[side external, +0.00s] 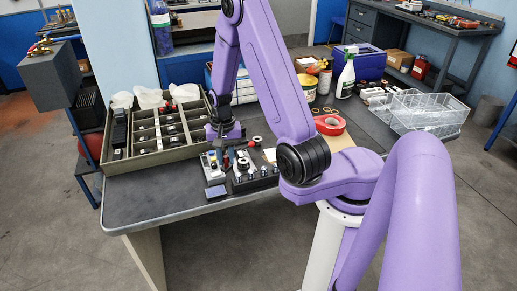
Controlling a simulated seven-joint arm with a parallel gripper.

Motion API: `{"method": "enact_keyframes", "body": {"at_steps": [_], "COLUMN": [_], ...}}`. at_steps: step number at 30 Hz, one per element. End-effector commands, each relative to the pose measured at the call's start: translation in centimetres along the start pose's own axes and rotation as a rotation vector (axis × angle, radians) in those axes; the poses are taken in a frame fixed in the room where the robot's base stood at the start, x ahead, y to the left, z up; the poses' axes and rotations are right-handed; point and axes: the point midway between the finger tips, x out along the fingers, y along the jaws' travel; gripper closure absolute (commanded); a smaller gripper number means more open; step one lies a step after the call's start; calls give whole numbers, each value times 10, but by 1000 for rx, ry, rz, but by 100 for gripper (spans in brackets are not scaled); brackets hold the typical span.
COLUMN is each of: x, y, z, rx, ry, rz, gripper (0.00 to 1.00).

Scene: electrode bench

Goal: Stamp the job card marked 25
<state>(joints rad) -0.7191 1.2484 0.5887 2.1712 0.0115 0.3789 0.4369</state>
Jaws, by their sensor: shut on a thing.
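My gripper (224,146) is low over the front middle of the bench, pointing down, just right of the compartment tray. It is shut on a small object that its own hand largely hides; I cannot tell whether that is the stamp. Right below and beside it is a cluster of small items, with white, blue and red parts, on a dark holder (256,182). A small blue-grey pad (215,191) lies at the front of the cluster. A pale flat piece (270,155) lies partly behind my arm. No number 25 is readable, and I cannot single out the job card.
The grey-green compartment tray (127,164) fills the bench's left side. Red tape (330,124), a yellow-labelled tub (307,86), a spray bottle (346,76) and clear bins (425,110) stand at the back right. The bench's front left is clear.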

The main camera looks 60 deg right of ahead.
Motion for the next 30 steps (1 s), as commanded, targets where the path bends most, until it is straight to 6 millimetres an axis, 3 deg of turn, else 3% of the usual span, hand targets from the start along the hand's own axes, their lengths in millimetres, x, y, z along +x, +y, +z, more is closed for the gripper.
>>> {"method": "enact_keyframes", "body": {"at_steps": [3,8,30], "x": [6,9,65], "y": [-27,-43,-44], "z": [7,11,12], "rx": [-73,-114,-118], "ry": [-2,-1,-1], "rz": [0,-1,-1], "gripper": [95,95,95]}}
